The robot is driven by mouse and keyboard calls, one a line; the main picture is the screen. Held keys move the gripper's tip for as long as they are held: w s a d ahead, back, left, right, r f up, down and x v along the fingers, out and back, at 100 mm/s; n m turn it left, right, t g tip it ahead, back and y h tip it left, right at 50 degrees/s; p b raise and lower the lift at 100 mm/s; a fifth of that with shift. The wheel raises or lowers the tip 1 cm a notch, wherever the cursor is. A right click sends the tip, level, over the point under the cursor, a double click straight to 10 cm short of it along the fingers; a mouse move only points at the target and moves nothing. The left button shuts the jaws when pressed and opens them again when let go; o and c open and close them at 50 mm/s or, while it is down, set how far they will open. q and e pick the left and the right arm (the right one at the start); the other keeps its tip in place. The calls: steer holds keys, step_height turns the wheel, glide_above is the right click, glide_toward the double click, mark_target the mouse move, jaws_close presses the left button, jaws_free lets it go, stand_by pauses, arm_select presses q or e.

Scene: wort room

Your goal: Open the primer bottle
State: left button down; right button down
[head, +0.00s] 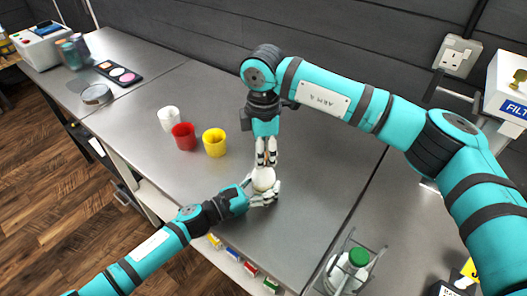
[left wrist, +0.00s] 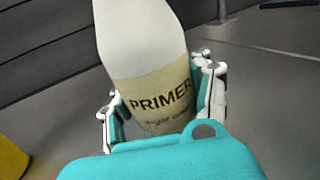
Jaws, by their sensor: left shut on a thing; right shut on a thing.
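The primer bottle is a white bottle (head: 263,180) above the grey bench. In the left wrist view the bottle (left wrist: 150,60) shows a cream label reading PRIMER. My left gripper (head: 264,192) is shut around the bottle's lower body, with a finger on each side of the label. My right gripper (head: 266,155) points down from above and is shut at the top of the bottle. A small brownish part shows between its fingers, likely the cap or neck. The bottle's top is outside the left wrist view, so I cannot tell whether the cap is loose.
A white cup (head: 169,118), a red cup (head: 184,136) and a yellow cup (head: 214,142) stand left of the grippers. A green-capped bottle (head: 358,257) sits in a wire rack at the lower right. The bench (head: 315,185) right of the grippers is clear.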

steer(key=n, duration=1.3)
steer(key=shift+r, duration=0.1)
steer(key=n, duration=0.7)
steer(key=shift+n, duration=0.3)
steer(key=n, duration=1.1)
steer(key=shift+n, duration=0.4)
steer(key=n, duration=1.4)
steer(key=shift+n, duration=0.3)
steer(key=n, duration=0.6)
steer(key=shift+r+n, duration=0.1)
steer(key=shift+n, duration=0.2)
